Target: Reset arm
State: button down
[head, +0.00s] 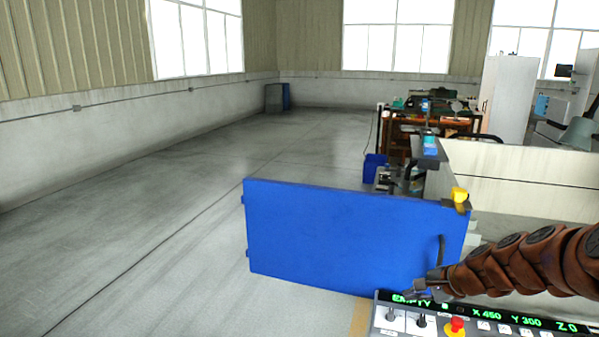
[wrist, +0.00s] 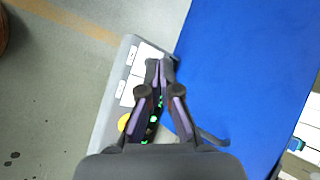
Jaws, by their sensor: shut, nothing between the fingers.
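My gripper (head: 415,291) is at the lower right of the head view, at the end of my brown, segmented arm. It is just above the left end of a control panel (head: 470,322) and in front of the blue door panel (head: 340,230). In the wrist view my gripper (wrist: 160,65) is shut and empty, its fingertips close together. Below it the wrist view shows the grey panel edge (wrist: 108,110) with white labels, and the blue door (wrist: 250,70) to the right. The gripper hides part of the panel.
The panel display reads "EMPTY X 450 Y 300 Z 0", with a red button (head: 456,325) below. A cluttered workbench (head: 430,125) and a white cabinet (head: 508,95) stand behind. A blue bin (head: 374,167) is by the bench. Open concrete floor (head: 170,190) lies to the left.

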jog(key=s+a+r+n+g, duration=0.2)
jog(key=s+a+n+g, duration=0.3)
jog(key=s+a+n, duration=0.7)
jog(key=s+d+n+g+h, duration=0.2)
jog(key=s+h, duration=0.3)
jog(key=s, duration=2.1)
jog(key=shift+f+n+g, duration=0.25)
jog(key=shift+n+g, duration=0.15)
jog(key=shift+g, duration=0.3)
jog(key=shift+s, duration=0.1)
